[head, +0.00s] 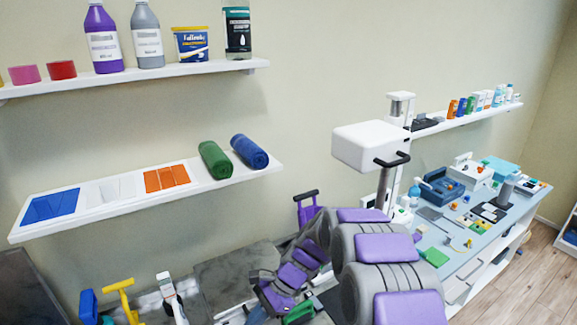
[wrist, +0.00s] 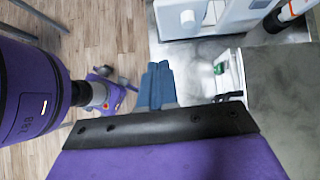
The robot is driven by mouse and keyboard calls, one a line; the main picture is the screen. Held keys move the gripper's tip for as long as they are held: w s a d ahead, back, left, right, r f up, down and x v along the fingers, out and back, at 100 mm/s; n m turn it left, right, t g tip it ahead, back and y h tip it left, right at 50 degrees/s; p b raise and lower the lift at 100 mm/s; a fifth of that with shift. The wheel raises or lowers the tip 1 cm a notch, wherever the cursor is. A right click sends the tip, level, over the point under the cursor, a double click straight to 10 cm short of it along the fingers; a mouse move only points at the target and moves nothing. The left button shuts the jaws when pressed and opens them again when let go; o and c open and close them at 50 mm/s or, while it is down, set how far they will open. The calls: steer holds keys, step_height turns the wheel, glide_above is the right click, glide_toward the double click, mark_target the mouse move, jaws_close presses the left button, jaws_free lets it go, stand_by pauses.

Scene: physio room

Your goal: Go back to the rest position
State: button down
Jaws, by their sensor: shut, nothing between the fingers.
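My arm, in purple and grey, rises from the bottom of the head view and bends down to the left. My gripper (head: 268,292) is at its far end, low in the picture, over grey surfaces. In the wrist view, a purple block with a black edge, part of my gripper (wrist: 160,127), fills the bottom. No gap shows there and nothing is held. The fingertips are hard to make out in the head view.
A wall shelf (head: 130,208) holds coloured sheets, a green roll (head: 214,160) and a blue roll (head: 249,151). Bottles stand on the shelf above. A crowded bench (head: 462,262) is at right. A yellow-handled item (head: 122,290) stands lower left.

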steer(key=s+d+r+n+t+h+b, duration=0.1)
steer(key=s+d+r+n+h+b, duration=0.1)
steer(key=s+d, duration=0.9)
steer(key=s+d+r+n+t+h+b, duration=0.1)
steer(key=s+d+n+h+b, duration=0.4)
steer(key=s, duration=1.4)
steer(key=d+r+n+b, duration=0.1)
steer(key=d+n, duration=0.3)
steer(key=d, duration=0.3)
steer(key=shift+d+t, duration=0.15)
steer(key=shift+t, duration=0.25)
